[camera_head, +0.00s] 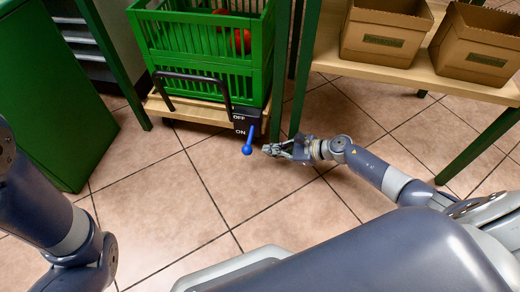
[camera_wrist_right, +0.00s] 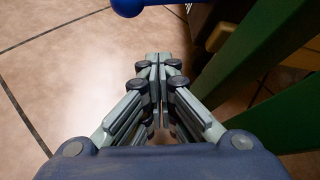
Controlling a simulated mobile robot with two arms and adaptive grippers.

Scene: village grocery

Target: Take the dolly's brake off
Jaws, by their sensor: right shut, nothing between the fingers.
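The dolly (camera_head: 195,112) is a low wooden platform with a black handle (camera_head: 190,76), standing at the upper middle of the head view. A dark plate (camera_head: 240,118) marked OFF above and ON below is on its right front corner. The blue brake lever (camera_head: 248,146) hangs down from it, its ball end beside and below the ON mark. My right gripper (camera_head: 268,150) is shut and empty, just right of the ball. The ball also shows at the top edge of the right wrist view (camera_wrist_right: 126,8), beyond the closed fingertips (camera_wrist_right: 158,58). My left gripper is out of view.
Green crates (camera_head: 205,50) with red items are stacked on the dolly. A green-legged wooden table (camera_head: 420,70) with cardboard boxes (camera_head: 385,32) stands at right, its leg (camera_head: 304,70) close behind my right gripper. A green cabinet (camera_head: 50,100) stands left. Tiled floor in front is clear.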

